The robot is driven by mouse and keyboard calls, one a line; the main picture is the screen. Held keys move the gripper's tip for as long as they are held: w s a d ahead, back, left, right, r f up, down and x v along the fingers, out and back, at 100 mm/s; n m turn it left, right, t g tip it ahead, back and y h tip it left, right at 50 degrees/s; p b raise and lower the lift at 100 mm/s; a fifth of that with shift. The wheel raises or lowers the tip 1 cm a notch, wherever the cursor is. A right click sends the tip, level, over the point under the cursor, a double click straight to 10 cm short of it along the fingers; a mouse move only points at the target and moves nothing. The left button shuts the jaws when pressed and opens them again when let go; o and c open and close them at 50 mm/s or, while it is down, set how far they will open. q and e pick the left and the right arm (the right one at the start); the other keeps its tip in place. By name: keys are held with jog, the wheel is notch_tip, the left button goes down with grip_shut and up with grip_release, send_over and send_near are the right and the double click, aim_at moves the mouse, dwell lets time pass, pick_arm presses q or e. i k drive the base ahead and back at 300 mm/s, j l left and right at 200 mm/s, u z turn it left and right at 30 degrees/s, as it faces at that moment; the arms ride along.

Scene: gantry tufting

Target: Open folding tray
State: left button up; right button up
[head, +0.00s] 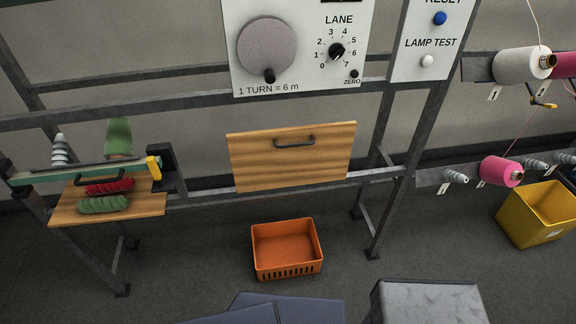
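A wooden folding tray panel (290,165) is at the middle of the frame in the head view, below the white control panel. It stands roughly upright, with its lower edge along a grey rail. A dark handle (294,142) is fixed near its upper edge. A second wooden tray (70,212) at the left lies roughly flat, with a dark handle (99,177) over it and red yarn (109,187) and green yarn (103,204) on it. Neither of my grippers shows in this view.
An orange crate (287,250) stands on the floor below the panel. A control panel (300,45) with a crank disc and lane knob is above. Yarn cones (523,63) are at the right, above a yellow bin (540,215). Grey frame posts (396,150) flank the tray.

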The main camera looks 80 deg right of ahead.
aim_at(278, 157)
jog(key=z, duration=3)
